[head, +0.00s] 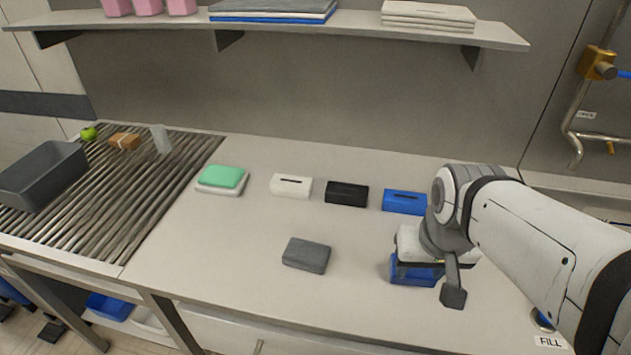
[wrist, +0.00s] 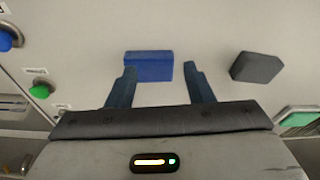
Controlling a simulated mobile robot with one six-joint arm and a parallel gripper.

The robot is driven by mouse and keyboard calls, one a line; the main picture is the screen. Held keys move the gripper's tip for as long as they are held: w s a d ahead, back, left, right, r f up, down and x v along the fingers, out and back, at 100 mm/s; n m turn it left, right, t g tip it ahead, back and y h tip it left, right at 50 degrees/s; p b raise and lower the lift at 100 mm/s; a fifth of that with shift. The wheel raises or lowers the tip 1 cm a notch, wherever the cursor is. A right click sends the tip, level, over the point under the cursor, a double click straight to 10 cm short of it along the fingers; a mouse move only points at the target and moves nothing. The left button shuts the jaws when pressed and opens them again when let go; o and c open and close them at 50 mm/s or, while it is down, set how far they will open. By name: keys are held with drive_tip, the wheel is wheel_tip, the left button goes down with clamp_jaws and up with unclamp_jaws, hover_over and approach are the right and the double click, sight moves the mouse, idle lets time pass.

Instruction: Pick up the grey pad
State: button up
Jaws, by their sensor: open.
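The grey pad (head: 306,255) lies flat on the bench top, left of my gripper (head: 432,276) and apart from it. In the wrist view the grey pad (wrist: 257,67) is to the right of the right finger. My gripper is open, with nothing held between its fingers (wrist: 160,70). A blue block (head: 413,271) is below my gripper and partly hidden by it. In the wrist view this blue block (wrist: 149,66) shows between the fingertips; I cannot tell whether they touch it.
White (head: 291,187), black (head: 346,194) and blue (head: 404,202) slotted boxes stand in a row behind. A green pad (head: 222,176) lies on a white one. Left is a roller conveyor (head: 130,200) with a grey crate (head: 42,176). A shelf (head: 300,27) overhangs the back. Bench around the grey pad is clear.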

sight(307, 251)
drive_tip(key=o, duration=0.6)
drive_tip(key=w+a+m+g+p, duration=0.1)
drive_tip(key=w+a+p, duration=0.2)
drive_tip(key=w+a, duration=0.4)
drive_tip(key=shift+w+a+r, duration=0.3)
drive_tip(key=shift+a+r, duration=0.05)
drive_tip(key=shift+a, duration=0.15)
drive_tip(key=o, duration=0.5)
drive_tip(key=shift+m+g, duration=0.7)
drive_tip(key=shift+m, duration=0.1)
drive_tip(key=w+a+f+p, duration=0.1)
drive_tip(key=a, duration=0.2)
drive_tip(key=w+a+f, duration=0.1)
drive_tip(key=a, duration=0.3)
drive_tip(key=w+a+f+p, duration=0.1)
drive_tip(key=w+a, duration=0.1)
drive_tip(key=a, duration=0.1)
drive_tip(key=shift+a+f+p, duration=0.15)
drive_tip(key=shift+a+p, duration=0.05)
drive_tip(key=shift+p, duration=0.15)
drive_tip(key=shift+a+f, duration=0.6)
drive_tip(key=shift+a, duration=0.3)
drive_tip(key=shift+s+d+f+p, duration=0.15)
drive_tip(key=shift+f+p, duration=0.2)
drive_tip(key=shift+f, duration=1.55)
drive_tip(key=shift+s+f+p, duration=0.1)
drive_tip(key=shift+f+p, duration=0.2)
drive_tip(key=shift+f, duration=1.55)
